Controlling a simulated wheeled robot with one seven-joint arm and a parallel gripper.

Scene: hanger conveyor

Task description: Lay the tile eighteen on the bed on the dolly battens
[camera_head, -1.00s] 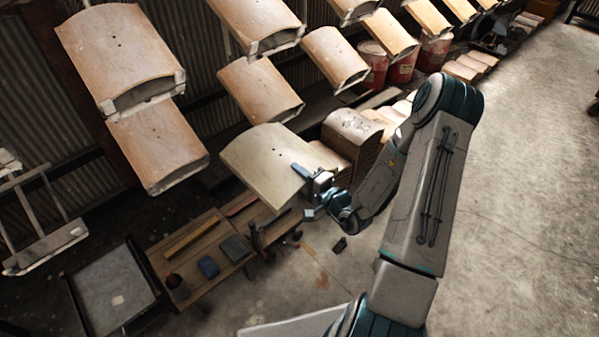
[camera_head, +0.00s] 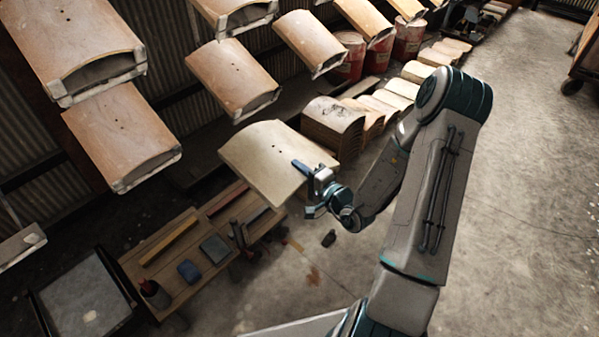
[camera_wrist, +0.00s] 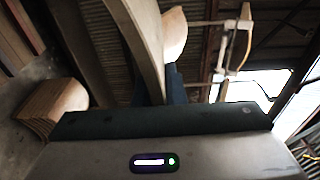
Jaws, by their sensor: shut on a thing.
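My gripper (camera_head: 309,178) is shut on the near edge of a pale, cream curved tile (camera_head: 272,158) and holds it in the air, tilted in the head view. The tile has small dark holes near its middle. No number is readable on it. In the wrist view the tile (camera_wrist: 143,35) shows edge-on, rising from between the jaws. A wheeled rack or cart (camera_head: 588,65) is partly in the head view at the upper right edge. I cannot tell whether it is the dolly, and I make out no battens or bed.
Orange-brown tiles (camera_head: 120,135) hang in rows on the left. A stack of curved tiles (camera_head: 333,122) stands just behind the held tile, with red drums (camera_head: 347,60) beyond. A wooden bench (camera_head: 175,285) with tools stands at lower left. The concrete floor (camera_head: 520,200) at right is clear.

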